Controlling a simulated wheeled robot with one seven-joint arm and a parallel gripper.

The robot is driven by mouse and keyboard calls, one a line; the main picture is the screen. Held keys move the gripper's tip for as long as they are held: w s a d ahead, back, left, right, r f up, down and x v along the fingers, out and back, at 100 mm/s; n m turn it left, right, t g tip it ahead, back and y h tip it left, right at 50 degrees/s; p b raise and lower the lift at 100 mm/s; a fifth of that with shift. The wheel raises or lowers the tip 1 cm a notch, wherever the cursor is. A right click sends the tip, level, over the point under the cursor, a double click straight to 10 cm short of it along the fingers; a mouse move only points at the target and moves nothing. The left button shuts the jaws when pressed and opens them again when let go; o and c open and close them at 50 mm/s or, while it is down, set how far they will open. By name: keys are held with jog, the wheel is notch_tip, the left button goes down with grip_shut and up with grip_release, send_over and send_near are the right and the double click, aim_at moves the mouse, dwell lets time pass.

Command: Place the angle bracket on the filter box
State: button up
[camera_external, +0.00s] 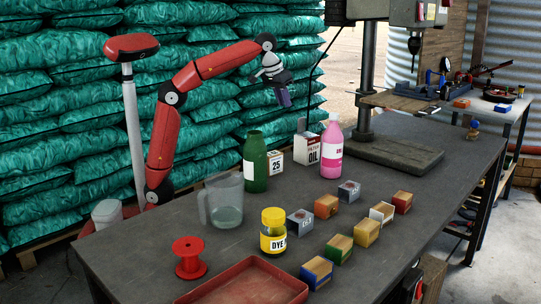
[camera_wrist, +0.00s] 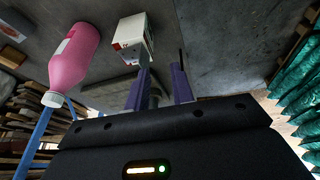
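The filter box (camera_external: 306,150) is a white carton with red and dark print, upright on the dark table between the green and pink bottles. It also shows in the wrist view (camera_wrist: 133,32), ahead of my fingers. A small grey upright piece (camera_external: 301,125), which looks like the angle bracket, stands at the top of the box. In the wrist view a pale piece (camera_wrist: 130,57) shows at the box's near end, partly behind a finger. My gripper (camera_external: 285,98) hangs above and left of the box. Its purple fingers (camera_wrist: 162,88) are apart with nothing between them.
A pink bottle (camera_external: 331,152) and green bottle (camera_external: 255,162) flank the box, with a smaller "25" box (camera_external: 275,163) beside it. A clear jug (camera_external: 225,200), dye jar (camera_external: 273,231), red spool (camera_external: 189,258), red tray (camera_external: 250,287) and several blocks (camera_external: 340,248) stand nearer. A drill-press column (camera_external: 366,75) rises behind.

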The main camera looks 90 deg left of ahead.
jog(key=s+d+f+m+t+h, duration=0.1)
jog(key=s+d+f+m, duration=0.1)
jog(key=s+f, duration=0.9)
jog(key=s+d+f+m+t, duration=0.1)
jog(key=s+d+f+m, duration=0.2)
jog(key=s+f, duration=0.9)
jog(key=s+m, duration=0.1)
jog(key=m, duration=0.1)
jog(key=shift+s+f+m+h, duration=0.15)
jog(key=shift+f+m+h, duration=0.15)
jog(key=shift+h, duration=0.1)
jog(key=shift+d, duration=0.1)
